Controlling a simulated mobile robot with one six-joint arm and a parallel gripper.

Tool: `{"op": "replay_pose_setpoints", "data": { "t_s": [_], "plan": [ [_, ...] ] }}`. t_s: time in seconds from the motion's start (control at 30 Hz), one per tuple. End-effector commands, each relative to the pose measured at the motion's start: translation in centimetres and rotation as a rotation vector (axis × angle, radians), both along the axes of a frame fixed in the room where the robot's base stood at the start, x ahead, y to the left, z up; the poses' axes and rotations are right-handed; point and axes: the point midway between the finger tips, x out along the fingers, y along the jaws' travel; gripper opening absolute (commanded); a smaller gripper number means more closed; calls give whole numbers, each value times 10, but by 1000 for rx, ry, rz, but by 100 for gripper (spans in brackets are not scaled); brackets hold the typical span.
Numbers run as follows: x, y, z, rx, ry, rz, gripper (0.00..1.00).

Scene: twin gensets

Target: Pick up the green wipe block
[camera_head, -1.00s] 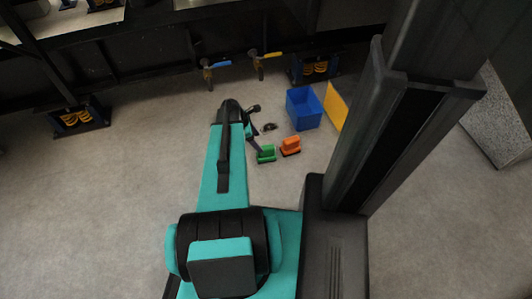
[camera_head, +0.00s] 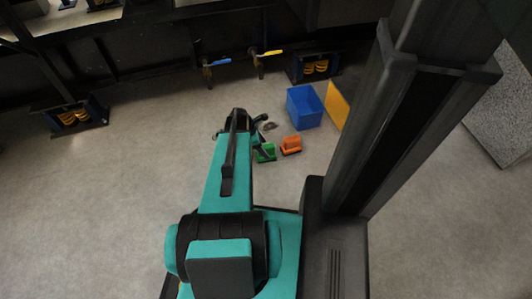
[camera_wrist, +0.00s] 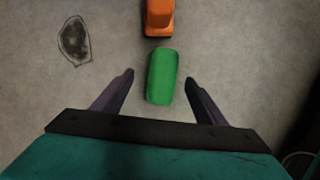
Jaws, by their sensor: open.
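The green wipe block (camera_wrist: 161,77) lies on the floor in the wrist view, just ahead of and between the fingers. It also shows in the head view (camera_head: 266,153), partly hidden by my arm. My gripper (camera_wrist: 158,75) is open, with one dark finger to the left of the block and one to the right. A gap shows on each side, and nothing is held. In the head view the gripper end is mostly hidden by the arm.
An orange block (camera_head: 291,145) sits close beside the green one; it is just beyond it in the wrist view (camera_wrist: 158,17). A blue bin (camera_head: 304,108) and a yellow panel (camera_head: 337,105) stand behind. A dark stain (camera_wrist: 74,39) marks the floor. Open floor lies left.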

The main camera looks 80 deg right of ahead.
Motion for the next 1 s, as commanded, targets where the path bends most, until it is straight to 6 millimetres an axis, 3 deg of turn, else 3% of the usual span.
{"op": "replay_pose_setpoints", "data": {
  "t_s": [0.1,0.57,1.0],
  "plan": [
    [-3,-1,-9,1,0,0,66],
    [-4,-1,-11,0,0,1,66],
    [-20,-6,-44,0,0,0,66]
  ]
}}
